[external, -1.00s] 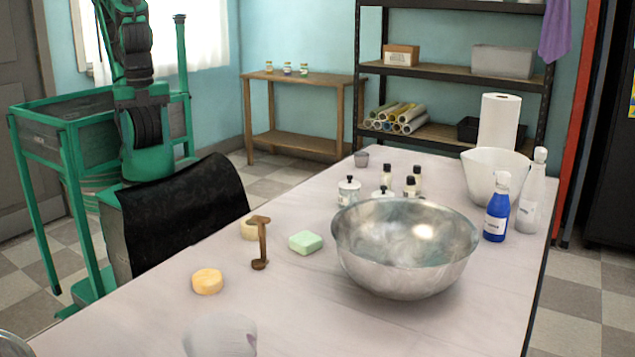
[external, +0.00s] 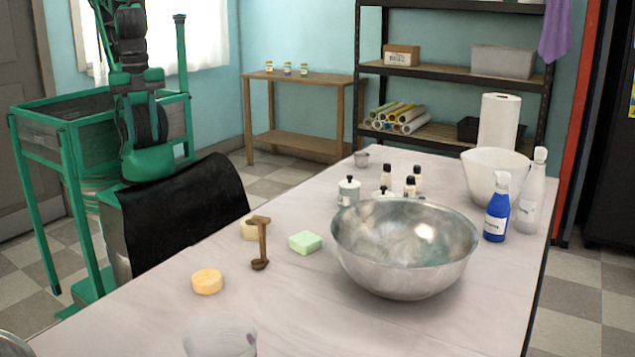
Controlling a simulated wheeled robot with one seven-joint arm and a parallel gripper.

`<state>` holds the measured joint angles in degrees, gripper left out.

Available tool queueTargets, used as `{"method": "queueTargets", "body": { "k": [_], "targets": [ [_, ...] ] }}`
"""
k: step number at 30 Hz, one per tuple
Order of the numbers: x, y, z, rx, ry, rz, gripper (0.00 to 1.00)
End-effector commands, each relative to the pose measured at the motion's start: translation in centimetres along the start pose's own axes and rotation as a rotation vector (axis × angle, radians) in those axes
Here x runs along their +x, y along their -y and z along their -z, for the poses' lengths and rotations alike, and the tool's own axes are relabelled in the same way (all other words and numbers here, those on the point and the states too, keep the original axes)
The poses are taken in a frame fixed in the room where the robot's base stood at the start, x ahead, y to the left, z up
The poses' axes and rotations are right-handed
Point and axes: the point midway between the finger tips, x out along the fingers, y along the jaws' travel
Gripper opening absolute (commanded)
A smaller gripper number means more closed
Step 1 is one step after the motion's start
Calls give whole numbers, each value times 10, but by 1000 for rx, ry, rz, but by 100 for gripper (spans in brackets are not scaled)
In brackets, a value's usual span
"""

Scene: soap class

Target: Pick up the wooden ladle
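The wooden ladle (external: 262,241) is a small dark brown piece on the table (external: 330,325), left of the middle. Its handle end is at the top and its rounded end is lower. It lies between an orange round soap (external: 207,281) and a green square soap (external: 306,243), apart from both. A pale soap (external: 249,229) is just behind it, partly covered by its upper end. My arm stands at the back left, beyond the table. My gripper is not visible; the upper arm runs out of the top of the picture.
A large metal bowl (external: 405,250) stands right of the soaps. Several small bottles, a blue bottle (external: 497,208), a white bottle (external: 532,195) and a white bowl (external: 495,172) are behind it. A clear cup (external: 219,336) is at the front. Table space around the ladle is mostly free.

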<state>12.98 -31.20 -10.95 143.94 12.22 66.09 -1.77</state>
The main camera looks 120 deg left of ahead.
Motion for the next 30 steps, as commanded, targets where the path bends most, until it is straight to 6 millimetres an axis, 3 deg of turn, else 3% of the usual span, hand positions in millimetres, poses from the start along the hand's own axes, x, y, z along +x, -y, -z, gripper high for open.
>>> {"method": "queueTargets", "body": {
  "k": [3, 17, 23, 30],
  "targets": [
    [-25, 0, 1, 1, -5, 1, 33],
    [-10, 11, 56, -307, 34, -72, 33],
    [4, 25, 99, -562, 67, -163, 33],
    [22, 56, 159, -953, 133, -357, 33]
  ]
}}
